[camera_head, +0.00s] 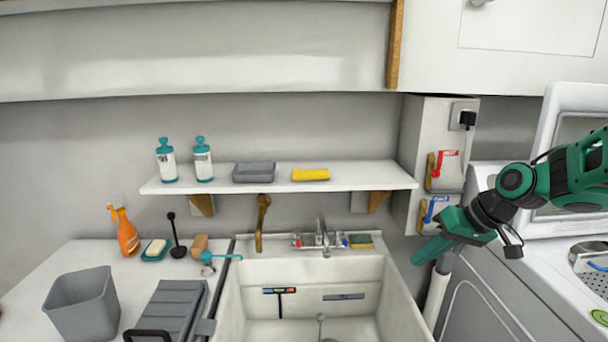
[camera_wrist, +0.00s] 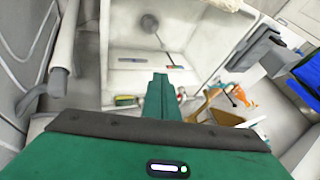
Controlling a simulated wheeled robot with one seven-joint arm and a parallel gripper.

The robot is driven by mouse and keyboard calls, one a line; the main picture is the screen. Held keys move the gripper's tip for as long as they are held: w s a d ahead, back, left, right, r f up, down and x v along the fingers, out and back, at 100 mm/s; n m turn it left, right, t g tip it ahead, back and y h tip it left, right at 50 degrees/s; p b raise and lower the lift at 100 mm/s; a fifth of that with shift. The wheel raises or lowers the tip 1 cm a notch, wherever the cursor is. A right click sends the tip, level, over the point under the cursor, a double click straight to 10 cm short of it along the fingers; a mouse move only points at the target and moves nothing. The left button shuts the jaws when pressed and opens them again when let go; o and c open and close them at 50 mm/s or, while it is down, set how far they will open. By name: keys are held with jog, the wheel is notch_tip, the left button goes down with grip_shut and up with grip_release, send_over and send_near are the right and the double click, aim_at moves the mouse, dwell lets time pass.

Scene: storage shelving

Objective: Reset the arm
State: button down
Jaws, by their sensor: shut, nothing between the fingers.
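My gripper (camera_head: 428,252) is at the right in the head view, on the green and black arm. It points down and left, beside the right edge of the sink (camera_head: 400,300) and in front of the side of the wall cabinet. Its fingers are shut together with nothing between them. In the wrist view the shut green fingers (camera_wrist: 160,97) stand at the middle, with the sink basin (camera_wrist: 195,40) beyond them. The gripper touches nothing that I can make out.
A white shelf (camera_head: 280,179) holds two pump bottles, a grey box and a yellow item. The left counter holds an orange spray bottle (camera_head: 126,232), a grey bin (camera_head: 82,305) and a grey rack (camera_head: 170,310). A white machine (camera_head: 530,240) stands close at right.

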jog(key=s+d+f+m+g+h, duration=0.1)
jog(key=s+d+m, duration=0.3)
jog(key=s, duration=1)
jog(key=s+d+f+m+g+h, duration=0.1)
jog(key=s+d+m+g+h, duration=0.2)
jog(key=s+d, duration=0.7)
jog(key=s+m+h, duration=0.1)
jog(key=s, duration=0.3)
jog(key=shift+s, duration=0.3)
